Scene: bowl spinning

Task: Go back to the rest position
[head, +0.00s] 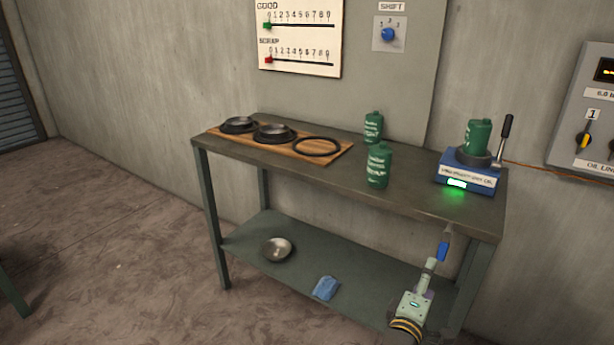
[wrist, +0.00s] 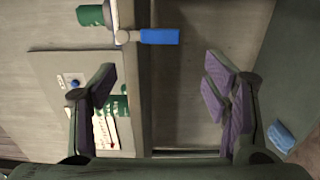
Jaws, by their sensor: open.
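My gripper (wrist: 160,85) shows in the wrist view with its two purple-padded fingers wide apart. Nothing is between the pads, and the table's front edge shows beyond them. In the head view my arm (head: 413,304) reaches up from the bottom right, in front of the table's lower shelf. Its fingers are too small to make out there. A blue handle (head: 442,251) shows just beyond it, below the table's front edge. In the wrist view the blue handle (wrist: 160,37) is above the gap between the fingers and apart from both.
The metal table (head: 385,196) carries a wooden board (head: 217,134) with dark round parts, two green bottles (head: 377,166) and a blue press (head: 467,176) with a lever. A metal bowl (head: 277,250) and a blue cloth (head: 325,288) lie on the lower shelf.

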